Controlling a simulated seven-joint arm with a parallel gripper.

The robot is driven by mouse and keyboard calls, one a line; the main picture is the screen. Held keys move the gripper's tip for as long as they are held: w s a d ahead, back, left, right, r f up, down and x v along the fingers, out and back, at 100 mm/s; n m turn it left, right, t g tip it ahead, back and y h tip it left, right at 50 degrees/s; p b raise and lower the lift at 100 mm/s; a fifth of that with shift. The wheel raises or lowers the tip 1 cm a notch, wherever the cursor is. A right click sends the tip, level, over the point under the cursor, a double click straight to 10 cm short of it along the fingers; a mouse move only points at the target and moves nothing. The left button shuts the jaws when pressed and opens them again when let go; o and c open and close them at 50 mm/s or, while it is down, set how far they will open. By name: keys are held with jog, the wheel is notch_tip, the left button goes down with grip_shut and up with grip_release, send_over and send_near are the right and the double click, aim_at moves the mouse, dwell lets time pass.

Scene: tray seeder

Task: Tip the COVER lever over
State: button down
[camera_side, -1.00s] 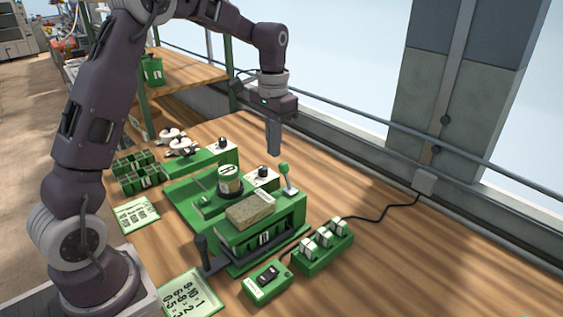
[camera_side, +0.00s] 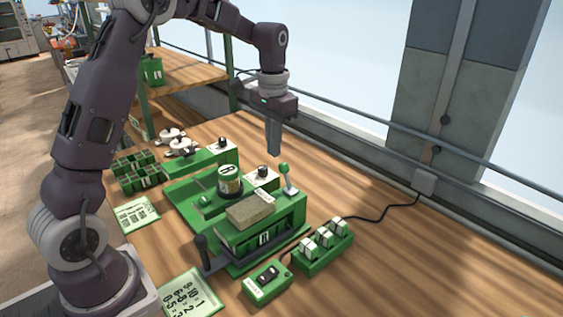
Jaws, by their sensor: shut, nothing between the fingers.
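The green seeder (camera_side: 183,192) stands on the bench. A lever with a green knob (camera_side: 284,168) rises from its right rear corner, leaning slightly to the left. A second lever with a black handle (camera_side: 201,243) stands at its front left. I cannot read a COVER label on either one. My gripper (camera_side: 273,152) points down, shut and empty, a little above and to the left of the green knob. It looks apart from the knob, though the depth between them is hard to judge.
A tan block (camera_side: 250,208) lies on the seeder, with a round canister (camera_side: 230,181) behind it. A green switch box (camera_side: 267,284) and a green rack with white-topped pieces (camera_side: 324,248) stand in front. A black cable (camera_side: 385,209) crosses the bench. The bench at right is clear.

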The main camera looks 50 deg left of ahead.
aim_at(283, 163)
dwell(0.4)
jog(key=shift+f, duration=1.7)
jog(key=shift+d, duration=0.1)
jog(key=shift+d, duration=2.5)
jog(key=shift+a+r, duration=0.2)
jog(key=shift+r, duration=0.8)
jog(key=shift+a+r, duration=0.2)
jog(key=shift+r, duration=0.85)
jog(key=shift+a+r, duration=0.2)
jog(key=shift+r, duration=0.8)
